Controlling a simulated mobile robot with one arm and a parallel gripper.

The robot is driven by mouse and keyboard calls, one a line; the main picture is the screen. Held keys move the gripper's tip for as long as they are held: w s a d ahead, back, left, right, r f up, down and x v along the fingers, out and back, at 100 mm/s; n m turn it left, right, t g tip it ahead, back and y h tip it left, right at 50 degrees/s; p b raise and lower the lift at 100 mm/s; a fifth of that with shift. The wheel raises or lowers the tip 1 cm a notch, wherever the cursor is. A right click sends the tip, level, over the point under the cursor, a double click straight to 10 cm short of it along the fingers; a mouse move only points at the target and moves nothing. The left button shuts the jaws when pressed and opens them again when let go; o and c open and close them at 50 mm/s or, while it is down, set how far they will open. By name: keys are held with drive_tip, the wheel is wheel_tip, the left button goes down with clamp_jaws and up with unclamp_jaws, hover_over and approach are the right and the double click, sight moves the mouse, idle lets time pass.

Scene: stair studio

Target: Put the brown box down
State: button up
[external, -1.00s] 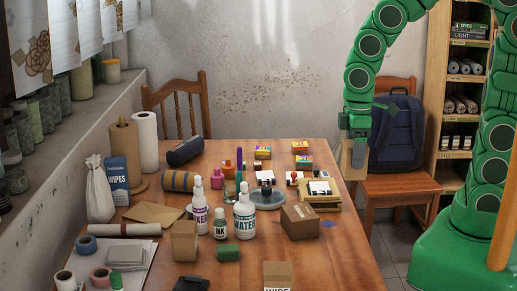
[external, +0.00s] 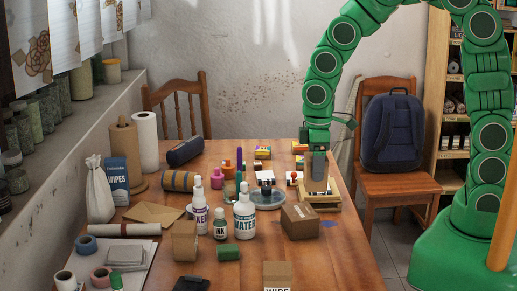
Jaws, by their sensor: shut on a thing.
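My gripper (external: 317,158) is at the right-back part of the wooden table, pointing down and shut on a brown box (external: 317,184). The box is seen small and partly covered by the fingers. In the picture it overlaps a pale wooden tray (external: 332,206), and I cannot tell whether it touches it or hangs above it.
The wooden table (external: 345,262) is crowded. Another brown box (external: 300,222) lies in front of the tray. White bottles (external: 245,222), a round dish (external: 268,201) and small colourful boxes (external: 262,153) stand to the left. A chair with a blue backpack (external: 391,135) is behind right.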

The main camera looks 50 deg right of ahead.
drive_tip(key=shift+w+a+f, duration=0.2)
drive_tip(key=shift+w+f, duration=0.4)
drive_tip(key=shift+f, duration=0.2)
drive_tip(key=shift+w+a+f, duration=0.2)
drive_tip(key=shift+w+f, duration=0.35)
drive_tip(key=shift+f, duration=0.25)
drive_tip(key=shift+w+a+f, duration=0.2)
drive_tip(key=shift+w+f, duration=0.4)
drive_tip(key=shift+f, duration=1.7)
drive_tip(key=shift+f, duration=0.15)
drive_tip(key=o, duration=1.1)
wheel_tip(320, 180, up, 12)
drive_tip(key=s+d+r+m, duration=0.3)
drive_tip(key=s+d, duration=0.3)
drive_tip(key=s, duration=0.3)
drive_tip(key=s+d+r+m+g, duration=0.1)
drive_tip(key=s+d+r+m, duration=0.2)
drive_tip(key=s+d, duration=0.3)
drive_tip(key=s+d+r+m, duration=0.3)
drive_tip(key=s+d, duration=0.3)
drive_tip(key=s, duration=0.7)
drive_tip(key=shift+s+g, duration=0.15)
drive_tip(key=shift+g, duration=0.25)
